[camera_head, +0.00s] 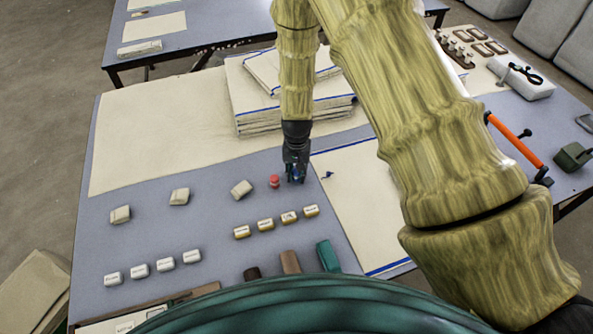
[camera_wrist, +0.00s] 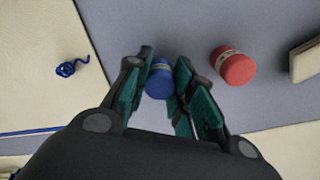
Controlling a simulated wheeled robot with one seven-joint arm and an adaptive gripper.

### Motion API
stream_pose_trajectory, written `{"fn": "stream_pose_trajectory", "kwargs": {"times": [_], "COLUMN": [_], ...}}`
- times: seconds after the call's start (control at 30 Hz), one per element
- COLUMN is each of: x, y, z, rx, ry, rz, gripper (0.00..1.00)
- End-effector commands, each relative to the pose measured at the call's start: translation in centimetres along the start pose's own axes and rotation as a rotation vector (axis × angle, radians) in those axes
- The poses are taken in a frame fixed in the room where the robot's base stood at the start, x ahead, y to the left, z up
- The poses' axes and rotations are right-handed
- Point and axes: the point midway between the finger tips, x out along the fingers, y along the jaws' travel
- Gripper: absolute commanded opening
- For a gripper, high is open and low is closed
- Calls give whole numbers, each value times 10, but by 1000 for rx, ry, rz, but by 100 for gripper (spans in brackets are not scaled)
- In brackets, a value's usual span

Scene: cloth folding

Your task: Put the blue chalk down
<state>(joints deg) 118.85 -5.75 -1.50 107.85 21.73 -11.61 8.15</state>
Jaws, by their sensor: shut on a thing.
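The blue chalk (camera_wrist: 159,80) is a short blue cylinder with a pale band, seen in the wrist view between the two green-padded fingers. My gripper (camera_wrist: 160,90) is shut on it and points down over the grey-blue table. In the head view my gripper (camera_head: 295,176) is low over the table, just right of the red chalk (camera_head: 274,181). The red chalk also shows in the wrist view (camera_wrist: 233,67), apart from the fingers. I cannot tell whether the blue chalk touches the table.
A cream cloth with blue edges (camera_head: 365,210) lies to the right, with a small blue tangle of thread (camera_head: 327,175) on it. Folded cloths (camera_head: 250,105) are stacked behind. Several labelled blocks (camera_head: 265,225) stand in front. Bare table (camera_head: 205,235) lies to the left.

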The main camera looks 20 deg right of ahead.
Motion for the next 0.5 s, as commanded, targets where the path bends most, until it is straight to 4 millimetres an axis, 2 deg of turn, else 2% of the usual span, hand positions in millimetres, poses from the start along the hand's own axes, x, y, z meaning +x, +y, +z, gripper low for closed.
{"fn": "stream_pose_trajectory", "kwargs": {"times": [0.3, 0.33, 0.43, 0.5], "x": [4, 3, 3, 3], "y": [0, 0, 0, 0], "z": [0, 0, 0, 0], "rx": [0, 0, 0, 0], "ry": [0, 0, 0, 0], "rz": [0, 0, 0, 0], "gripper": [2, 28, 45, 45]}}
